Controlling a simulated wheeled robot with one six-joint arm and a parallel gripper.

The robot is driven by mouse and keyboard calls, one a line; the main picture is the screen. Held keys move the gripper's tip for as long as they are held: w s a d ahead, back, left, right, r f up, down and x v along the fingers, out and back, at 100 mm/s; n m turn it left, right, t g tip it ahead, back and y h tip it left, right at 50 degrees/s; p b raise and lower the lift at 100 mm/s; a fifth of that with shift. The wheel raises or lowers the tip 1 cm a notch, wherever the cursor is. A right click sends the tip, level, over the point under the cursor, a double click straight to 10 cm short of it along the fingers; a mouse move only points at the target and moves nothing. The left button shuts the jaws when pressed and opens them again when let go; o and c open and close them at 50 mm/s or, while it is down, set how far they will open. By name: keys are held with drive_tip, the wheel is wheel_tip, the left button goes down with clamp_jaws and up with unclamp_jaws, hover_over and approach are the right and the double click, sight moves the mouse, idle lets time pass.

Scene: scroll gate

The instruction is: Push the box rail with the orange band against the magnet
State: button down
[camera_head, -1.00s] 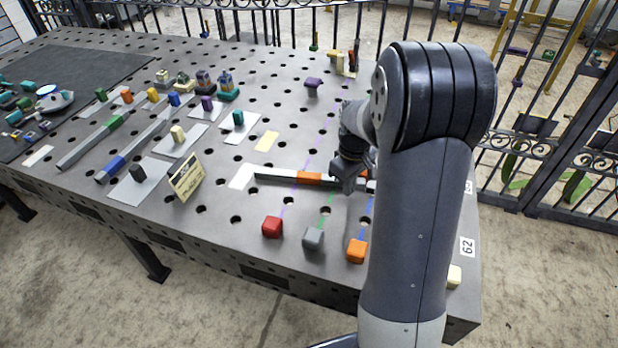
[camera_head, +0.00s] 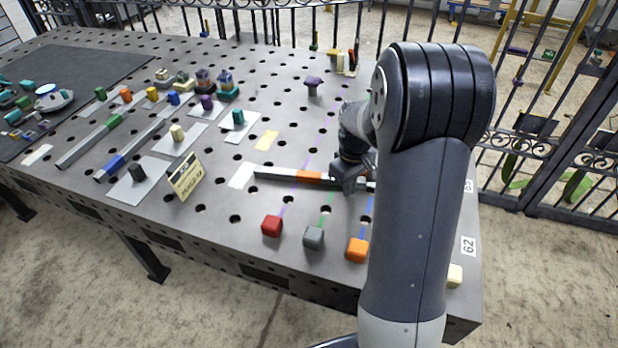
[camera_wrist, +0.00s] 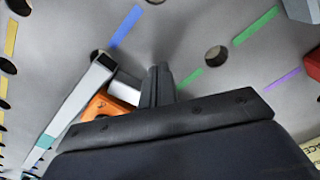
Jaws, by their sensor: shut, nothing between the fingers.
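The box rail (camera_head: 280,174) is a long, pale-topped bar with a dark side, lying across the right part of the table. Its orange band (camera_head: 309,176) is near its middle. My gripper (camera_head: 349,187) is shut and empty, pointing down at the rail's near side, right of the band; whether it touches the rail I cannot tell. In the wrist view the shut fingers (camera_wrist: 158,84) are beside an orange piece (camera_wrist: 97,106) with a silver part. A grey rail with a teal band (camera_wrist: 75,102) lies left of it. I cannot make out the magnet; my arm hides part of this area.
Red (camera_head: 272,226), grey (camera_head: 313,237) and orange (camera_head: 357,249) blocks stand along the near edge, with coloured lines behind them. A sign (camera_head: 186,177) stands to the left, with further rails (camera_head: 128,158) beyond it. A purple-topped piece (camera_head: 313,83) stands behind.

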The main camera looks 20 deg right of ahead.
drive_tip(key=shift+f, duration=0.5)
drive_tip(key=shift+r, duration=0.25)
drive_tip(key=shift+w, duration=0.1)
idle(0.5)
drive_tip(key=shift+w+d+p, duration=0.3)
drive_tip(key=shift+w+d, duration=0.3)
drive_tip(key=shift+w, duration=0.25)
drive_tip(key=shift+s, duration=0.1)
drive_tip(key=shift+s+a, duration=0.65)
drive_tip(key=shift+s, duration=0.25)
